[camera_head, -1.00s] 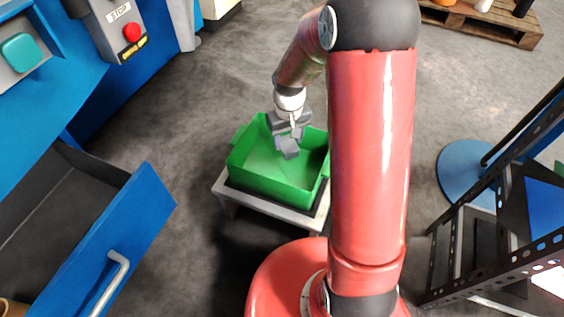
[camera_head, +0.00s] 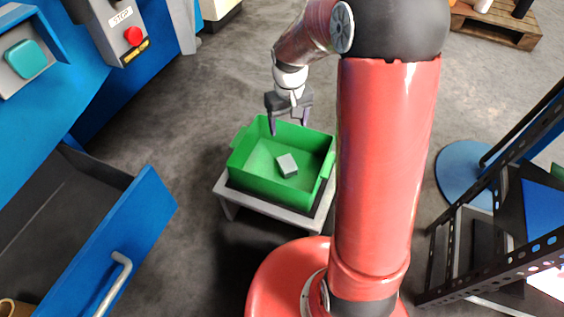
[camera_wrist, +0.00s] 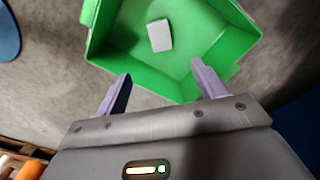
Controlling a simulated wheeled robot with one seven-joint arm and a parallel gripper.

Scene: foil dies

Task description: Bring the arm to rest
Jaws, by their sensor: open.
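My gripper (camera_head: 289,125) is open and empty above the far side of the green bin, in the head view. In the wrist view its two fingers (camera_wrist: 160,85) are spread wide with nothing between them. A small light grey block (camera_head: 287,165) lies on the floor of the green bin (camera_head: 262,183). The block (camera_wrist: 160,35) also shows in the wrist view, inside the bin (camera_wrist: 110,62) and apart from the fingers. My red arm stands upright at the right of the bin and bends over toward it at the top.
The bin stands on a low grey stand (camera_head: 226,200). At left is an open blue drawer (camera_head: 135,225) below a panel with a red stop button (camera_head: 133,36). At right are a black perforated rack (camera_head: 470,225) and a blue round base (camera_head: 462,172). A wooden pallet (camera_head: 500,25) lies at the back right.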

